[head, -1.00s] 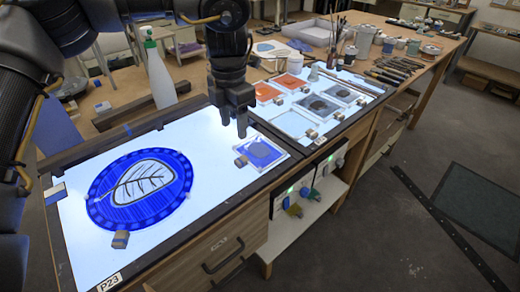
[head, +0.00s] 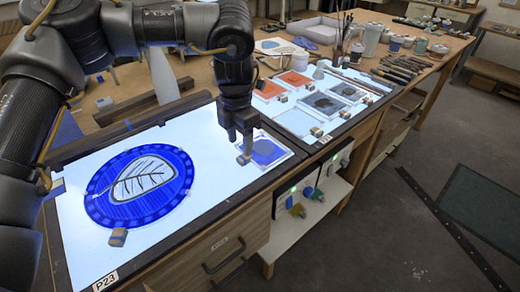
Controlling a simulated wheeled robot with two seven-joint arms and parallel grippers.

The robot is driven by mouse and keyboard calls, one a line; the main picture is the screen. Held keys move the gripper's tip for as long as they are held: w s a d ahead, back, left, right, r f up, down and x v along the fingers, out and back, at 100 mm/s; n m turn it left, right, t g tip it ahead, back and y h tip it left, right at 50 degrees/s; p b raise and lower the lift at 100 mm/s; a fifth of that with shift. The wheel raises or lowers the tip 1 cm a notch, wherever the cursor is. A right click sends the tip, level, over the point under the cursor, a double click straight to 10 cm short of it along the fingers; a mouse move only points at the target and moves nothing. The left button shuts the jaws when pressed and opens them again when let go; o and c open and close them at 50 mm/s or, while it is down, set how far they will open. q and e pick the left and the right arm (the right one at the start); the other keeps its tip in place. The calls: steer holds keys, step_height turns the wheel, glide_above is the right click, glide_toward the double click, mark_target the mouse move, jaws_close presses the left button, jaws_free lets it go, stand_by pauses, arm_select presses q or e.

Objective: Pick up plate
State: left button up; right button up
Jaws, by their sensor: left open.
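A small square glass plate (head: 272,152) with a dark blue paint patch lies at the right end of the lit panel. A large round blue plate (head: 117,209) with a leaf drawing lies flat on the left part of the same panel. My left gripper (head: 241,149) points down at the left edge of the small square plate, open with nothing between its fingers. The fingers hide part of that edge, and I cannot tell whether they touch it. My right gripper is not in view.
Small blocks (head: 118,237) sit on the lit panel (head: 85,262). A second lit panel behind holds orange (head: 293,78) and grey (head: 322,104) painted squares. Tools (head: 400,67), jars (head: 371,40) and a pale tray (head: 318,29) stand farther back. The floor at right is mostly clear.

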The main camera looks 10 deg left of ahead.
mark_target(241, 159)
arm_select(q)
steer(key=shift+s+f, duration=0.15)
steer(key=shift+f, duration=0.2)
step_height(241, 159, down, 4)
steer(key=shift+f+p, duration=0.2)
steer(key=shift+p, duration=0.6)
jaws_close()
steer(key=shift+r, duration=0.15)
